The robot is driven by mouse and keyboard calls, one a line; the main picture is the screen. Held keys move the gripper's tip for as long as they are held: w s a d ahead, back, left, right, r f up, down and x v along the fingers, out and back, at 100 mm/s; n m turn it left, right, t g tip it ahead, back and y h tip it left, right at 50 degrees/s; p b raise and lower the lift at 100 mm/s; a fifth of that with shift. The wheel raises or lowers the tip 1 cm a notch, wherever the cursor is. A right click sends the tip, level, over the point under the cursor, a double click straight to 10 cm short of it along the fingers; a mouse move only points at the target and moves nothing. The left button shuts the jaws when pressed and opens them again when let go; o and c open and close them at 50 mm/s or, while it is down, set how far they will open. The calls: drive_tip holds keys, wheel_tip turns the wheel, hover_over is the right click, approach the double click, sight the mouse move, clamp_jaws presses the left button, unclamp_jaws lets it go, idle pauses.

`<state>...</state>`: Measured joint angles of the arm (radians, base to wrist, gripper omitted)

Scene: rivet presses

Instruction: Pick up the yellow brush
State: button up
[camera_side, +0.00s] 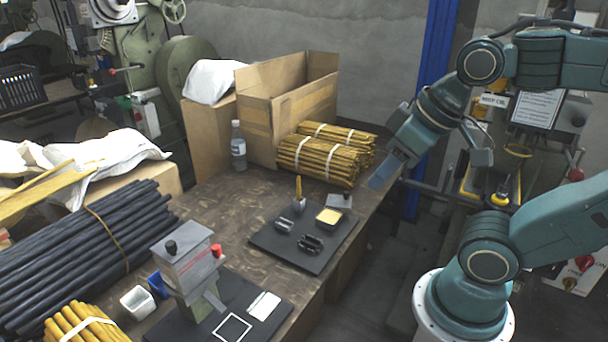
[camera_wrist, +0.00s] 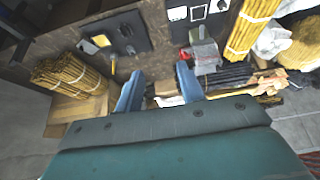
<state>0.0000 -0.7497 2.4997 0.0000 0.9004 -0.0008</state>
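The yellow brush (camera_side: 298,187) stands upright in a small grey holder (camera_side: 298,204) on a black mat (camera_side: 275,243). In the wrist view the yellow brush (camera_wrist: 113,67) appears small, left of my fingers. My gripper (camera_side: 386,172) is up at the right of the table in the side view, clear of the brush. In the wrist view my gripper (camera_wrist: 160,70) has two blue fingers spread apart with nothing held between them.
The black mat also holds a yellow pad (camera_side: 328,216), a grey block (camera_side: 339,202) and dark clips (camera_side: 311,244). Tied yellow rods (camera_side: 318,160) and an open cardboard box (camera_side: 290,95) stand behind. A grey press (camera_side: 188,265) stands in front left.

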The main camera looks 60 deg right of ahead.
drive_tip(key=shift+w+r, duration=0.1)
drive_tip(key=w+d+r+n+g, duration=0.1)
drive_tip(key=w+d+r+n, duration=0.1)
drive_tip(key=w, duration=0.4)
drive_tip(key=w+d+r+n+g, duration=0.1)
drive_tip(key=w+d+r+n, duration=0.15)
drive_tip(key=w, duration=0.35)
drive_tip(key=n+g, duration=0.4)
drive_tip(key=n, duration=1)
hover_over(299, 176)
wheel_tip(299, 176, down, 23)
drive_tip(key=shift+m, duration=0.25)
drive_tip(key=shift+s+f, duration=0.1)
drive_tip(key=shift+f, duration=4.25)
drive_tip(key=shift+f, duration=0.15)
drive_tip(key=shift+f, duration=2.45)
drive_tip(key=shift+c, duration=0.5)
